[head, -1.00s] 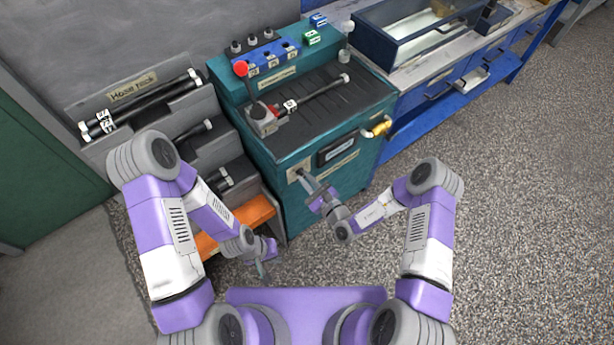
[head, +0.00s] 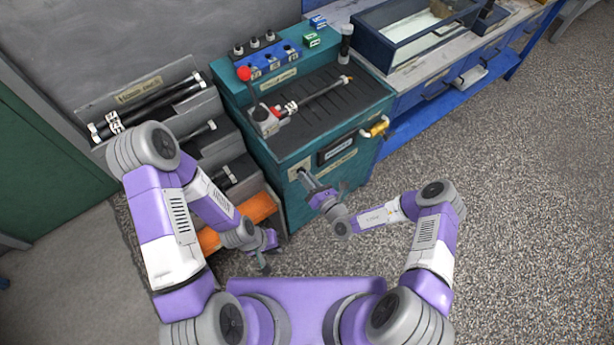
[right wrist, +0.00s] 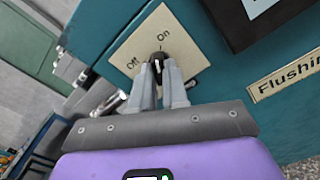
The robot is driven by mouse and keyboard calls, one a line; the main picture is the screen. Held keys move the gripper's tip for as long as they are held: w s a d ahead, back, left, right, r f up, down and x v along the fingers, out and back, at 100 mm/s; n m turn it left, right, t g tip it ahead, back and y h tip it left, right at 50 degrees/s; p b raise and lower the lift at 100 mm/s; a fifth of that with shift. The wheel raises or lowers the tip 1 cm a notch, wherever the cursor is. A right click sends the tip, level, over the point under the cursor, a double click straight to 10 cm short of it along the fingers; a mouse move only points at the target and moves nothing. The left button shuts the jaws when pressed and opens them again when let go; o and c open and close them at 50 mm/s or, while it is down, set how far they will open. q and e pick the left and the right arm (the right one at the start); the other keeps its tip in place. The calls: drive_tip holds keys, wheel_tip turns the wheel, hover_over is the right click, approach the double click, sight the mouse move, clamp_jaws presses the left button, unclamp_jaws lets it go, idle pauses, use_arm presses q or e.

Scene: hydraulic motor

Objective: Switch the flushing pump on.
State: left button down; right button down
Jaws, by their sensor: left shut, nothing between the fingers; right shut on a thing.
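The pump switch is a small black knob (right wrist: 158,67) on a cream plate (right wrist: 133,48) marked Off and On. The plate is on the front of the teal bench (head: 290,205). My right gripper (right wrist: 160,82) is shut on the knob; its fingers hide part of it. In the head view my right gripper (head: 303,174) is at the bench front. The knob's upper end lies close to the On mark, but its exact setting is hard to read. My left gripper (head: 265,266) is shut and empty, low beside the orange step.
A label beginning "Flushing" (right wrist: 285,75) and a dark display (head: 337,149) are right of the switch. A brass tap (head: 379,127) sticks out at the bench's right. A hose rack (head: 165,110) and an orange step (head: 252,207) are left.

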drive_tip(key=shift+m, duration=1.2)
drive_tip(key=shift+p, duration=0.3)
drive_tip(key=c, duration=1.1)
unclamp_jaws()
drive_tip(key=shift+c, duration=0.2)
drive_tip(key=p+v, duration=0.1)
drive_tip(key=v, duration=0.6)
drive_tip(key=shift+s, duration=0.25)
drive_tip(key=shift+d, duration=0.1)
